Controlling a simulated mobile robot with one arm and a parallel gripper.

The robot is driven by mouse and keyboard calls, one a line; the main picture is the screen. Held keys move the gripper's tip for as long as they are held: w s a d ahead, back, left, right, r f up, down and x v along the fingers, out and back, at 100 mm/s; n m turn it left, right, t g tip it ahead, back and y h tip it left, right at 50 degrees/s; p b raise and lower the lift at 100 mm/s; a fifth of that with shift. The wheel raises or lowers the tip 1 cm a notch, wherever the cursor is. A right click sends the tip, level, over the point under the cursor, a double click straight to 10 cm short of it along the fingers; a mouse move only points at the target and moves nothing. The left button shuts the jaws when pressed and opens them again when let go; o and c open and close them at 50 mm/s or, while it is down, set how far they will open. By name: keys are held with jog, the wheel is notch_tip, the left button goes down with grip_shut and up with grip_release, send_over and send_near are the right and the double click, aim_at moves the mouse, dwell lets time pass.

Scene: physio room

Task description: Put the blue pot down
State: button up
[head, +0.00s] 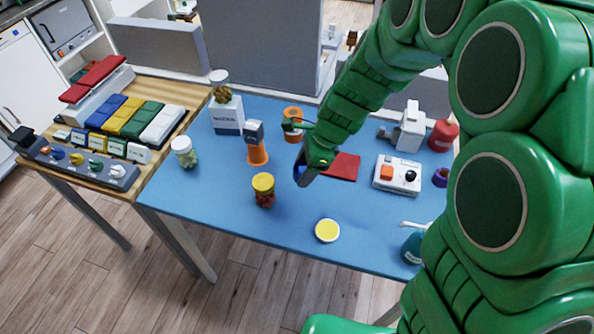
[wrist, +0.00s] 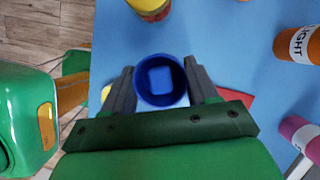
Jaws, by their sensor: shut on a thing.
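The blue pot (wrist: 160,82) is round and open at the top. In the wrist view it sits between the two fingers of my gripper (wrist: 160,88), which is shut on it. The inside of the pot looks empty. In the head view only a small blue part of the pot (head: 301,172) shows beside my gripper (head: 308,172), over the blue table (head: 215,205). My gripper hides most of the pot there. I cannot tell whether the pot touches the table top.
A jar with a yellow lid (head: 263,190) stands left of my gripper, and a yellow disc (head: 327,230) lies in front. A red mat (head: 343,166) is just to the right. Bare table lies at front left.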

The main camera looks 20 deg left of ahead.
send_over(292, 179)
jog(key=d, duration=0.1)
jog(key=shift+w+d+f, duration=0.1)
jog(key=shift+w+f, duration=0.05)
jog(key=shift+f, duration=1.6)
jog(key=shift+w+d+f, duration=0.1)
jog(key=shift+w+f, duration=0.05)
jog(key=shift+f, duration=3.05)
jog(key=o, duration=1.1)
jog(key=shift+f, duration=0.1)
